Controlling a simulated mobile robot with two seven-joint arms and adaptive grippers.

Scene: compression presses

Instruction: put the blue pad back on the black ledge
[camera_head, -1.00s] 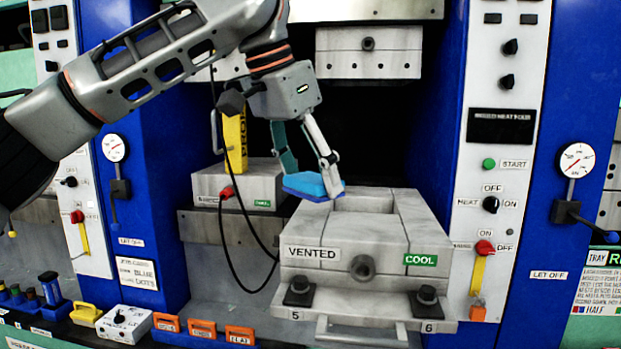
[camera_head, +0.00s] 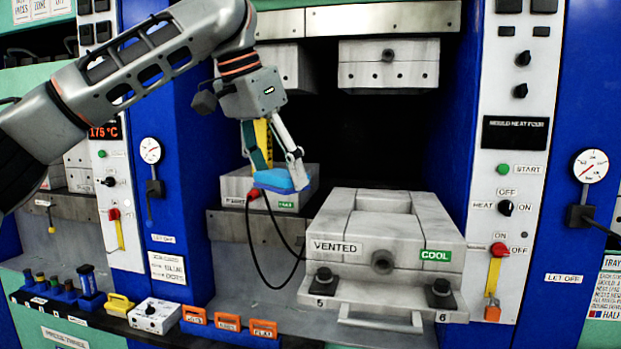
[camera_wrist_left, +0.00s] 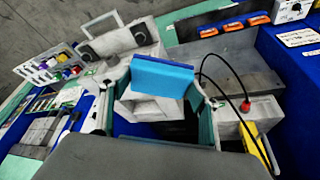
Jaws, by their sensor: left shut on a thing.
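The blue pad (camera_head: 282,180) is held in my left gripper (camera_head: 277,177), which is shut on it. The pad hangs in the air left of the vented mould (camera_head: 384,240) and in front of a smaller mould block (camera_head: 237,187). In the left wrist view the pad (camera_wrist_left: 162,75) sits between the two fingers, with the grey mould behind it. The black ledge (camera_head: 290,342) runs along the lower front left, well below the gripper. My right gripper is not in view.
On the ledge stand a yellow block (camera_head: 120,304), a white box with a knob (camera_head: 154,315), several orange tags (camera_head: 228,322) and blue holders (camera_head: 90,285). A black cable (camera_head: 252,250) hangs below the gripper. A blue press column (camera_head: 180,150) stands to the left.

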